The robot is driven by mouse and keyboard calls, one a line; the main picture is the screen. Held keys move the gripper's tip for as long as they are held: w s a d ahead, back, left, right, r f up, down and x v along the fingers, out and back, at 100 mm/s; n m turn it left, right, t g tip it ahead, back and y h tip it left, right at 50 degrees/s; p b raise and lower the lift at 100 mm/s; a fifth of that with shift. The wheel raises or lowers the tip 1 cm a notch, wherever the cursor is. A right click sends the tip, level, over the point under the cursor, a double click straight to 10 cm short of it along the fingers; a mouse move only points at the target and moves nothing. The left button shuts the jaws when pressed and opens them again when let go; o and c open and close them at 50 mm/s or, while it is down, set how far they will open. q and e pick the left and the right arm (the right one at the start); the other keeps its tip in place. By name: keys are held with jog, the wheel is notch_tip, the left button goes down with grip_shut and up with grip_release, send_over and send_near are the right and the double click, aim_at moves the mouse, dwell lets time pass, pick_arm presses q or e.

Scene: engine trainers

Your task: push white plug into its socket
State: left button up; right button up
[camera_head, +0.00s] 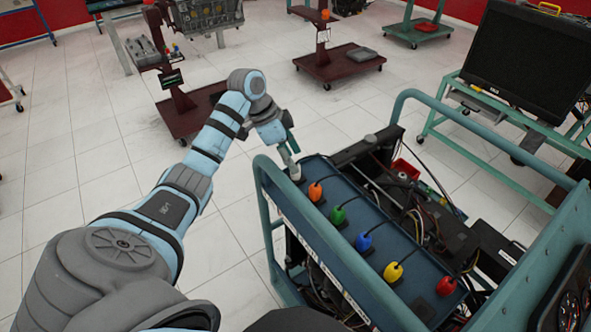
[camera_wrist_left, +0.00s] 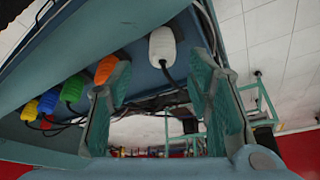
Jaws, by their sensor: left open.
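The white plug (camera_head: 295,172) stands at the far left end of the row of plugs on the blue panel (camera_head: 335,213). In the left wrist view the white plug (camera_wrist_left: 162,46) shows just beyond and between the fingertips, with a dark cable running from it. My left gripper (camera_head: 289,153) is right at the white plug and partly covers it in the head view. In the left wrist view my left gripper (camera_wrist_left: 161,80) is open, with nothing between its fingers. The socket under the plug is hidden. My right gripper is not in view.
Orange (camera_head: 315,191), green (camera_head: 338,214), blue (camera_head: 363,241), yellow (camera_head: 393,271) and red (camera_head: 446,286) plugs line the same panel. A teal tube frame (camera_head: 268,205) surrounds the engine trainer. A monitor (camera_head: 524,58) stands at the right. White tiled floor is clear at the left.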

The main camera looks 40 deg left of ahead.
pick_arm(q)
jog(key=x, duration=0.5)
jog(key=shift+s+a+f, duration=0.1)
jog(key=shift+s+a, duration=0.05)
jog(key=shift+a, duration=0.2)
grip_shut()
